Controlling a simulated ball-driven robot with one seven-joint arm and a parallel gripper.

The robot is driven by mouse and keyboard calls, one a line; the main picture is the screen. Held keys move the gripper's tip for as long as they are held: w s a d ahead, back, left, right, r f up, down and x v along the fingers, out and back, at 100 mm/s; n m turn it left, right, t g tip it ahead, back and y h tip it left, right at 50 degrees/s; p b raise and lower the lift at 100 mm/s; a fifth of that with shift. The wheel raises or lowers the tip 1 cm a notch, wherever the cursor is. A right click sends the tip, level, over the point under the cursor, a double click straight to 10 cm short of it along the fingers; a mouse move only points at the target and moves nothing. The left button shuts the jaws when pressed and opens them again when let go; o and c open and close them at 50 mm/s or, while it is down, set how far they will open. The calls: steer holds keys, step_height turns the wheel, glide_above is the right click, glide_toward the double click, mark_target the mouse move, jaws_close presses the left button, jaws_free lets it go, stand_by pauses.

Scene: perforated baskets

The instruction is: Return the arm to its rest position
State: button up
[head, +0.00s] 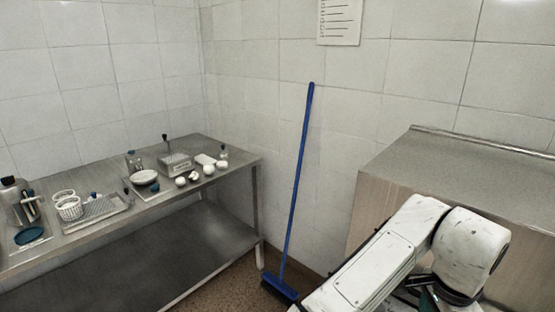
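My white arm (385,262) shows at the lower right, in front of a steel-topped counter. It rises from the bottom edge to a rounded joint, then bends down and out of the frame. I cannot make out my gripper; the frame edge and the arm's own links hide that end. A small white perforated basket (69,208) stands on the steel table (225,150) at the left, and a box-like metal basket (175,166) stands farther back on it.
A blue broom (298,190) leans on the tiled wall. The steel-topped counter (470,165) is bare where visible.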

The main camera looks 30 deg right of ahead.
steer(key=w+d+r+n+t+h, duration=0.1)
steer(key=d+r+n+h, duration=0.2)
steer(key=d+n+h, duration=0.35)
steer(key=a+f+n+t+y, duration=0.1)
steer(key=a+f+n+y, duration=0.15)
steer(key=f+n, duration=0.35)
steer(key=a+f+n+t+y, duration=0.1)
steer(key=a+f+n, duration=0.35)
steer(key=f, duration=0.25)
steer(key=s+a+f+n+g+y, duration=0.1)
steer(key=s+a+f+n+y, duration=0.1)
steer(key=a, duration=0.5)
steer(key=s+a+f+n+g+y, duration=0.1)
steer(key=s+a+f+n+y, duration=0.1)
steer(key=s+a+f+n, duration=0.2)
steer(key=s+a+f, duration=0.3)
steer(key=f, duration=0.2)
steer(key=shift+s, duration=0.2)
steer(key=shift+r, duration=0.1)
steer(key=shift+c, duration=0.3)
